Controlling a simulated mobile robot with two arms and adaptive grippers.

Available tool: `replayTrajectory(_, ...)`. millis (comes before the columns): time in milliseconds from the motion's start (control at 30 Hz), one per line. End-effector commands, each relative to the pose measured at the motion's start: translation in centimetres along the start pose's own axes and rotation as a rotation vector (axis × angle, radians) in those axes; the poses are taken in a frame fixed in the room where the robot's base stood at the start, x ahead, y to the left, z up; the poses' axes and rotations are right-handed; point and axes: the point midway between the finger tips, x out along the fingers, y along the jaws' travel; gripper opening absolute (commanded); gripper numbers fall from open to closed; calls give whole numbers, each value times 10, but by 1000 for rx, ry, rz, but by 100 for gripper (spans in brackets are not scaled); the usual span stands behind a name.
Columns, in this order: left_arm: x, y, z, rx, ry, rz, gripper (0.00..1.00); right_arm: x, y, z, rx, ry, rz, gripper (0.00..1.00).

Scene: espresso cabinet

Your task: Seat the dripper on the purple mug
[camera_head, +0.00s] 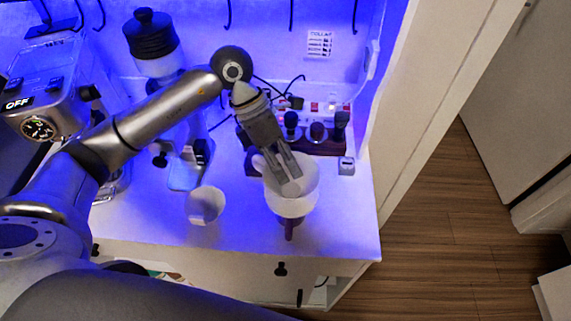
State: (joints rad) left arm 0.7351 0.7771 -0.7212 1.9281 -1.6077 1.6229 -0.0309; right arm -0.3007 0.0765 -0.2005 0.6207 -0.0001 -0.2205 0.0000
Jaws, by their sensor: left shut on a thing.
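The white dripper (292,206) is near the front right of the white cabinet top. My left gripper (290,184) reaches down into its top from behind and is shut on it. A narrow dark purple part (289,230) shows directly below the dripper; it looks like part of the purple mug, the rest of which is hidden behind the dripper. I cannot tell whether the dripper touches the mug or is held just above it. My right gripper is not in view.
A white cup (206,205) stands left of the dripper. A grinder (153,45) and an espresso machine (45,95) stand further left. A dark wooden holder with tools (318,142) is behind. The counter's front right corner (355,235) is clear.

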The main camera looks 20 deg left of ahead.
Motion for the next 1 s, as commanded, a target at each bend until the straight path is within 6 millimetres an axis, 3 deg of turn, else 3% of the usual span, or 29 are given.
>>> replayTrajectory(267, 0, 0, 0, 1, -1, 0, 0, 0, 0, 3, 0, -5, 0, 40)
replayTrajectory(300, 0, 0, 0, 1, -1, 0, 17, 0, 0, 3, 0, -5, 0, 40)
replayTrajectory(500, 0, 0, 0, 1, -1, 0, 39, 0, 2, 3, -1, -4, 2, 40)
replayTrajectory(833, -2, 1, 0, 0, 0, 1, 39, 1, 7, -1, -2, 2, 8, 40)
replayTrajectory(1000, -25, 1, 0, 0, -1, 5, 39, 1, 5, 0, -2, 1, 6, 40)
